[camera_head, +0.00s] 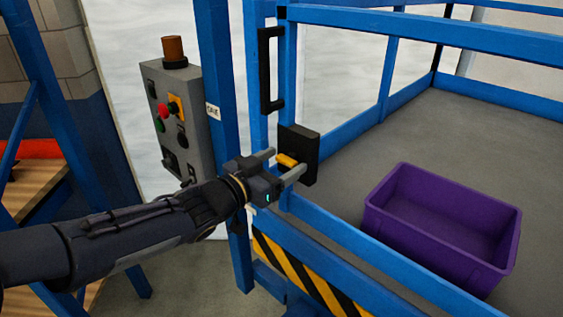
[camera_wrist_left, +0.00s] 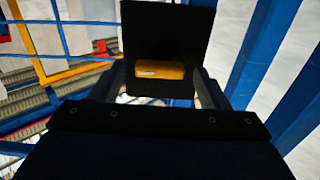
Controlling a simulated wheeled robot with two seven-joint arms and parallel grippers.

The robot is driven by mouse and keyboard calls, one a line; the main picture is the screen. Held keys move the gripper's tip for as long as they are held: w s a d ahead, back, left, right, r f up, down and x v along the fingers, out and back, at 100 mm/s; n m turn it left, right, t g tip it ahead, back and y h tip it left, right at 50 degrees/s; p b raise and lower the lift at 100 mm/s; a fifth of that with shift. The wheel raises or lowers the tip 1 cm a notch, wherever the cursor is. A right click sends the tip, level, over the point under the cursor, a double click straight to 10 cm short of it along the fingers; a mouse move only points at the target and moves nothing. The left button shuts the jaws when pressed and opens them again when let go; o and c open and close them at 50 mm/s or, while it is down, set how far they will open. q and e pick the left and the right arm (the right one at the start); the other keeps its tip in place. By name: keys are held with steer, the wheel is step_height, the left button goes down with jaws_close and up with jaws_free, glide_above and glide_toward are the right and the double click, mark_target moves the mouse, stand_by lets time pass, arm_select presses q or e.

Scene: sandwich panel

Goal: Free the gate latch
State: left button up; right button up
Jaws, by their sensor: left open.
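The gate latch is a black box (camera_head: 308,148) on the blue gate's post, with a yellow-orange latch bolt or handle (camera_head: 287,160) on its near face. In the left wrist view the black latch plate (camera_wrist_left: 168,35) fills the upper middle, with the yellow handle (camera_wrist_left: 160,69) across it. My left gripper (camera_head: 282,164) is open, with its two fingers on either side of the yellow handle. Whether the fingers touch it I cannot tell. My right gripper is not in view.
A grey control box (camera_head: 177,118) with buttons and a brown beacon stands left of the gate post. A black vertical handle (camera_head: 266,70) is above the latch. A purple crate (camera_head: 388,223) sits on the grey platform inside the blue rails. A yellow-black striped board (camera_head: 300,275) runs below.

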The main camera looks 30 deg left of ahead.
arm_select(q)
steer(key=v, duration=0.7)
steer(key=shift+s+p, duration=0.2)
steer(key=shift+p, duration=0.25)
steer(key=shift+a, duration=0.1)
steer(key=s+a+f+n+g+y, duration=0.2)
steer(key=s+f+n+g+y, duration=0.35)
steer(key=f, duration=0.25)
steer(key=s+d+f+m+g+h, duration=0.1)
steer(key=s+d+f+g+h, duration=0.4)
steer(key=s+d, duration=0.4)
steer(key=shift+d+f+g, duration=0.5)
steer(key=shift+d+g, duration=0.25)
steer(key=shift+d, duration=0.4)
